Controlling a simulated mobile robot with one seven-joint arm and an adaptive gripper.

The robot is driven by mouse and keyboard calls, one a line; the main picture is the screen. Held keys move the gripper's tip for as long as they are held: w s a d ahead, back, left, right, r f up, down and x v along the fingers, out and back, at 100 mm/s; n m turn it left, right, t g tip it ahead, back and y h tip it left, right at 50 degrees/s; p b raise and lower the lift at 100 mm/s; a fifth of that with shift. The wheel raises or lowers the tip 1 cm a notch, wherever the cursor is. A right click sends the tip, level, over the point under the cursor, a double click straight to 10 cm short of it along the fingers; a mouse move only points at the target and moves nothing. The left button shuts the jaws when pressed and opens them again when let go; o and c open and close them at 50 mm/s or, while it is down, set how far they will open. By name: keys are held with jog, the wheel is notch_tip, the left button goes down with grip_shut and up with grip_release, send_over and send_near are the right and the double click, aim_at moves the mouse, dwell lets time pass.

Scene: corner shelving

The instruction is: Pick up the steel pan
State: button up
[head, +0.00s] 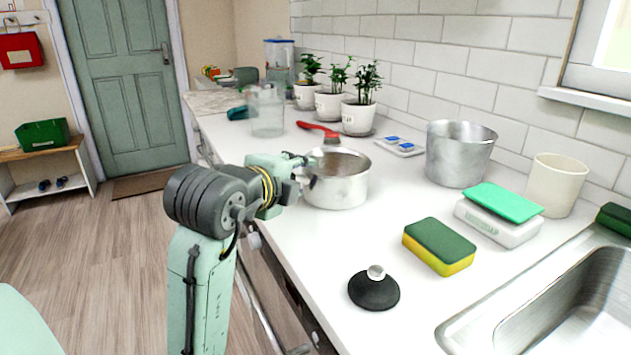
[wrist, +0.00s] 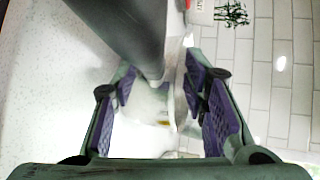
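The steel pan (head: 338,192) is a round, shiny open vessel standing upright on the white counter in the head view. My gripper (head: 306,172) is at its left rim, coming from the counter's front side. In the wrist view my gripper (wrist: 165,100) is open, with its purple-padded fingers spread apart. A dark grey metal surface, which looks like the pan (wrist: 125,30), fills the top and reaches down to the space between the fingers. I cannot tell whether either finger touches it. The pan's far left side is partly hidden by my gripper in the head view.
A red-handled brush (head: 318,127) lies behind the pan. Potted plants (head: 358,117), a clear jar (head: 266,112), a taller metal pot (head: 459,155) and a small scale (head: 399,147) stand around. A sponge (head: 438,246) and black knobbed disc (head: 374,290) lie nearer, beside the sink (head: 570,310).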

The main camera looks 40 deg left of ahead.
grip_shut()
dwell(0.4)
jog(key=shift+r, duration=0.15)
